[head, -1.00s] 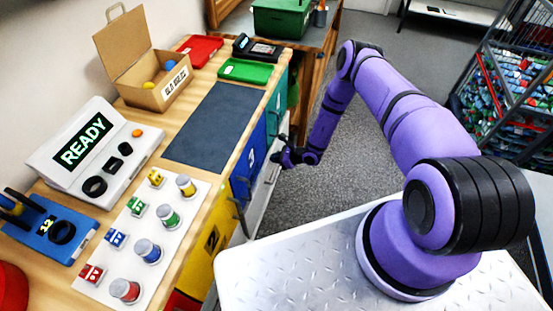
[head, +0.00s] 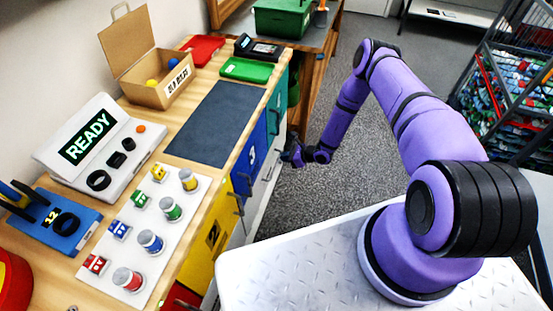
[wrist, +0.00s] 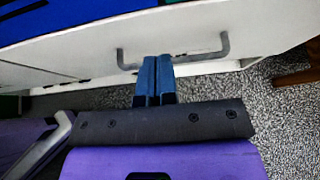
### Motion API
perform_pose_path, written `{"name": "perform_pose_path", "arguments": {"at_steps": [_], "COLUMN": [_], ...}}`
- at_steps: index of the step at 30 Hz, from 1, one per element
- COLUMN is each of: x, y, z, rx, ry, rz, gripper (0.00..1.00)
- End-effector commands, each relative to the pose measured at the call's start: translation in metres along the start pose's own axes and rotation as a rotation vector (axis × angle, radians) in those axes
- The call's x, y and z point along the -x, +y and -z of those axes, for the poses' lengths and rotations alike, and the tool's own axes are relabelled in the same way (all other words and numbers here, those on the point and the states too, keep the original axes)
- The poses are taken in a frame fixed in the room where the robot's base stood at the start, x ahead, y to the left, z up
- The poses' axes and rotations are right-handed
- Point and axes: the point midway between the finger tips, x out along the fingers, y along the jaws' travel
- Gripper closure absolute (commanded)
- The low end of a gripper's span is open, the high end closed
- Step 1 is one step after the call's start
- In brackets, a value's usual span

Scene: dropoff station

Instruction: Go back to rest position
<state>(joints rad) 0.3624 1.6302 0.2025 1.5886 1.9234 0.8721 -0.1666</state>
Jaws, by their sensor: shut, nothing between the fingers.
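My gripper (head: 289,153) hangs at the end of my purple arm, beside the front of the wooden counter, above the grey carpet. In the wrist view its two blue fingers (wrist: 154,80) are shut together with nothing between them. They point toward a white drawer front (wrist: 90,48) with a grey bar handle (wrist: 175,60). The fingertips overlap the handle in the picture; I cannot tell whether they touch it.
The counter holds a white READY device (head: 95,150), a panel of colored buttons (head: 140,235), a dark mat (head: 210,123) and an open cardboard box (head: 155,80). A wire cage (head: 510,90) stands right. Carpet between is clear.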

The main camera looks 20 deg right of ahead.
Motion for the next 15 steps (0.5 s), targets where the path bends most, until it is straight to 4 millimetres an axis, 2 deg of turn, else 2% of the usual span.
{"name": "perform_pose_path", "arguments": {"at_steps": [1,6,10,15], "x": [0.013,0.046,0.064,0.077], "y": [-0.001,-0.001,0.000,0.000], "z": [0.001,0.001,0.002,0.003], "rx": [-0.002,-0.002,-0.003,-0.003], "ry": [0.002,0.001,0.003,0.003], "rz": [0.002,0.002,0.001,0.000], "gripper": [1.00,1.00,1.00,1.00]}}
